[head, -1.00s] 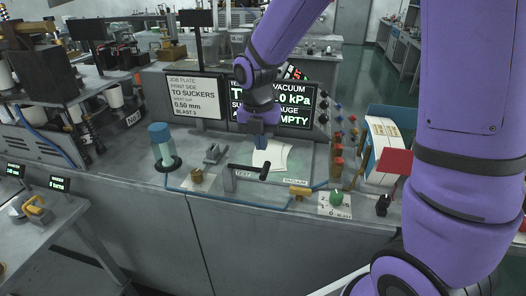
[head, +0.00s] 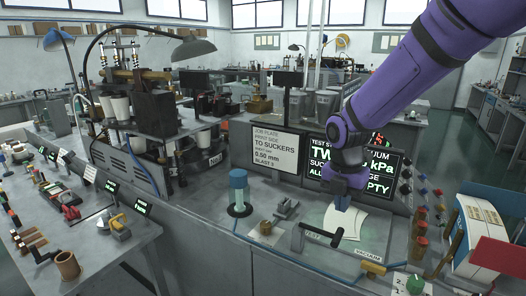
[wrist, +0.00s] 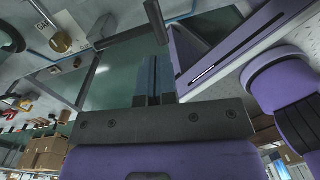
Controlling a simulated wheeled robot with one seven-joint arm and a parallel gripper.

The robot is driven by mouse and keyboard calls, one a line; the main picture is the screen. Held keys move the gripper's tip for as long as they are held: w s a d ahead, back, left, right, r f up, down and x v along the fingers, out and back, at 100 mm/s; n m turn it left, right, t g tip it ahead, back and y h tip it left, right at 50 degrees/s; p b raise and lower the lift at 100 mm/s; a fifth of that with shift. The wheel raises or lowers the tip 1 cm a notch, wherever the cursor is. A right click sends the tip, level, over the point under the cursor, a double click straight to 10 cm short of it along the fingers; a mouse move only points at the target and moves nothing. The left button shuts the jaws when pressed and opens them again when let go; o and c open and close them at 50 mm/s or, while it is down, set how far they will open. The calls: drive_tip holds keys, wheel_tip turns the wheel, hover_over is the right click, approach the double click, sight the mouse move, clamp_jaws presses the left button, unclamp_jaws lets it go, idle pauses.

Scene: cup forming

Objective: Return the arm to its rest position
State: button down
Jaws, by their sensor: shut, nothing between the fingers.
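My purple arm reaches in from the upper right in the head view.
A black-handled lever (head: 318,236) and a blue-capped cylinder (head: 239,190) stand left of the sheet. Dark screens (head: 365,165) rise close behind my gripper.

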drive_tip(key=s+d+r+m+t, duration=0.2)
drive_tip(key=s+r+m, duration=0.6)
drive_tip(key=m, duration=0.5)
drive_tip(key=s+d+r+m+t, duration=0.3)
drive_tip(key=s+d+r+m, duration=0.2)
drive_tip(key=s+m, duration=0.8)
wheel_tip(320, 180, up, 3)
drive_tip(key=shift+f+m+y, duration=0.1)
drive_tip(key=shift+m+y, duration=0.3)
drive_tip(key=shift+m, duration=0.4)
drive_tip(key=shift+d, duration=0.1)
idle(0.4)
